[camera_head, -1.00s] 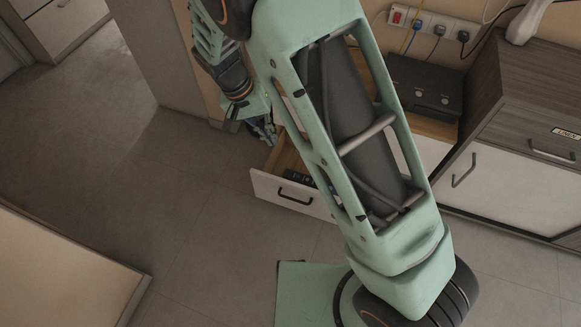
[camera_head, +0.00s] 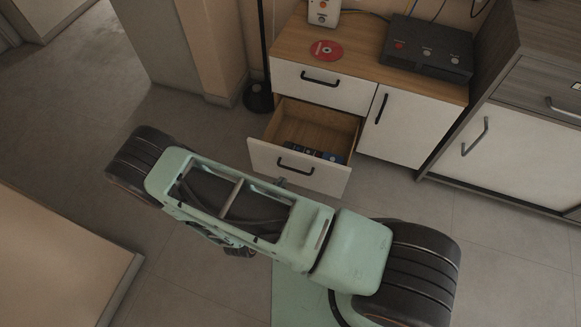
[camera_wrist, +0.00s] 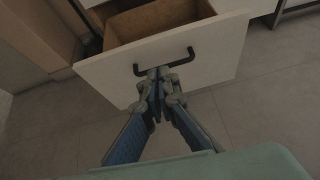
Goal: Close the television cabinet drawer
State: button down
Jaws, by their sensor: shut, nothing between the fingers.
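The television cabinet (camera_head: 318,46) has a wooden top and white fronts. Its lower drawer (camera_head: 271,163) is pulled out, with several dark and blue cases (camera_head: 318,152) inside; the upper drawer (camera_head: 322,86) is shut. In the wrist view the open drawer's white front (camera_wrist: 215,58) fills the upper middle, with its black handle (camera_wrist: 186,58). My gripper (camera_wrist: 156,78) is shut and empty, its tips in front of the drawer front just below the handle. I cannot tell whether they touch it. In the head view my arm hides most of the gripper.
A black box (camera_head: 428,47), a red disc (camera_head: 326,50) and a white device (camera_head: 323,12) are on the cabinet top. A dark pole with a round base (camera_head: 258,97) stands left of it. A grey-and-white cabinet (camera_head: 510,150) stands right. Floor is open at left.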

jog(key=b, duration=0.4)
send_near(296, 157)
jog(key=shift+n, duration=0.3)
jog(key=x, duration=0.3)
jog(key=f+x, duration=0.1)
jog(key=x, duration=0.1)
jog(key=shift+f, duration=0.1)
jog(key=shift+w+d, duration=0.25)
jog(key=shift+w, duration=0.35)
